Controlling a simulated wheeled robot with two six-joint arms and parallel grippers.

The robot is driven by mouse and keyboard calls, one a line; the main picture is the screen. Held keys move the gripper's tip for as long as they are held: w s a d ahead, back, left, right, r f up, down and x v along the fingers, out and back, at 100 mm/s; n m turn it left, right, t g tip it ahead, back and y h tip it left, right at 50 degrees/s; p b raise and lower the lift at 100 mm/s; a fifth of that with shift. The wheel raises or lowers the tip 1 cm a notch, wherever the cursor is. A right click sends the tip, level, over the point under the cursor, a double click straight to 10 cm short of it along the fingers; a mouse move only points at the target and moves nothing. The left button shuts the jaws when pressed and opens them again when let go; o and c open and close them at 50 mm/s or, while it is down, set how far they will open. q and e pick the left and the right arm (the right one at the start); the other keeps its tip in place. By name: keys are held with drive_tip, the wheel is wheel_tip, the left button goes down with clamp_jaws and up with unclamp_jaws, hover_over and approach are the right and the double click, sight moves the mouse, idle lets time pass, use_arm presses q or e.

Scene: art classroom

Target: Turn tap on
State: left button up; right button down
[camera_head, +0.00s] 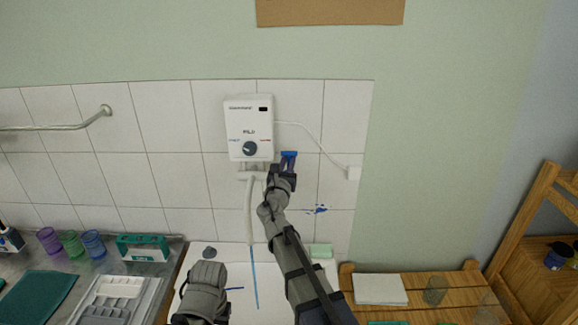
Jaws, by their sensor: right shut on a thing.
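A white water heater (248,130) with a dark round dial is fixed to the tiled wall. Its long pale spout (249,205) hangs down over a white sink (258,268). A blue tap handle (289,154) shows just right of and below the heater. My right gripper (288,165) reaches up from below and is shut on this handle, partly hiding it and the fitting behind. A thin blue streak (255,278) runs from below the spout into the sink; I cannot tell for sure whether it is water. Part of my left arm shows at the bottom, without clear fingers.
On the left counter are coloured cups (71,243), a teal box (142,247), a white palette (118,287) and a teal mat (38,297). A wooden table (462,300) with paper and a glass stands right of the sink. A metal rail (60,127) crosses the upper left wall.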

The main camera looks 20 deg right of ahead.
drive_tip(key=shift+s+f+t+h+b, duration=0.35)
drive_tip(key=shift+t+b, duration=0.25)
drive_tip(key=shift+b, duration=0.25)
use_arm(q)
wheel_tip(320, 180, down, 4)
drive_tip(key=shift+r+b, duration=0.25)
drive_tip(key=shift+b, duration=0.05)
use_arm(e)
drive_tip(key=shift+s+a+r, duration=0.15)
drive_tip(key=shift+r, duration=0.05)
drive_tip(key=c, duration=0.9)
unclamp_jaws()
drive_tip(key=shift+s, duration=0.1)
use_arm(q)
wheel_tip(320, 180, down, 2)
drive_tip(key=shift+f+b, duration=0.25)
drive_tip(key=shift+b, duration=1)
use_arm(e)
drive_tip(key=v, duration=0.7)
drive_tip(key=shift+s+a+f, duration=0.1)
drive_tip(key=shift+s+f, duration=0.1)
drive_tip(key=shift+f, duration=0.05)
